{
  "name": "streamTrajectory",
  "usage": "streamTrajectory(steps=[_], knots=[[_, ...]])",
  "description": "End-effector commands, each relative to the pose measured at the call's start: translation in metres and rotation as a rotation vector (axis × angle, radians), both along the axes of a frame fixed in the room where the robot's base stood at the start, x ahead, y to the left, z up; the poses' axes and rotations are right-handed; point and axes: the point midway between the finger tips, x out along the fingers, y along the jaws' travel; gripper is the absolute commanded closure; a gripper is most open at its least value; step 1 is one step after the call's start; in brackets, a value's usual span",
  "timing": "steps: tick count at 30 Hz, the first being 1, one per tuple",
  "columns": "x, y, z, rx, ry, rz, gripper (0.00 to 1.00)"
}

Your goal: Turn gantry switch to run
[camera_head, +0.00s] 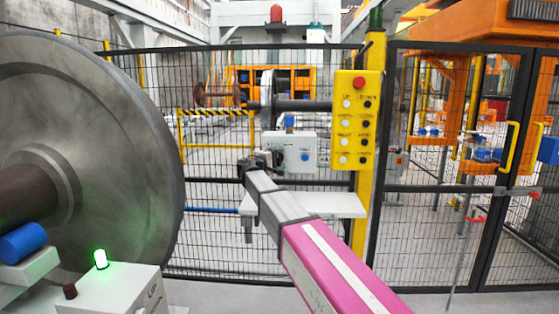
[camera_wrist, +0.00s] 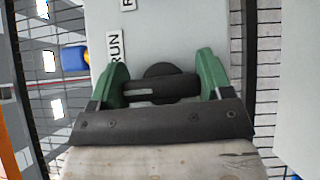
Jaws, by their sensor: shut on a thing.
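The gantry switch box (camera_head: 298,140) is a light grey box on a shelf in front of the mesh fence in the head view. My gripper (camera_head: 259,163) is at its left side. In the wrist view the green fingers of my gripper (camera_wrist: 165,70) are on both sides of a black switch knob (camera_wrist: 172,86) with a pale pointer line, shut on its ends. The pointer line lies roughly level in the picture. A "RUN" label (camera_wrist: 115,46) is up and left of the knob. A second label (camera_wrist: 128,5) is cut off at the top edge.
A yellow button panel (camera_head: 354,120) with a red stop button stands just right of the box. A large steel wheel (camera_head: 110,130) fills the left. A grey box with a lit green lamp (camera_head: 101,258) is at lower left. The mesh fence (camera_head: 215,225) closes off the back.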

Motion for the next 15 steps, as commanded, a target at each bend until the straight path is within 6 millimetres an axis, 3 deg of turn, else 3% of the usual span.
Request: streamTrajectory(steps=[15], knots=[[-0.001,0.0002,-0.0025,0.488,-0.018,-0.001,0.51]])
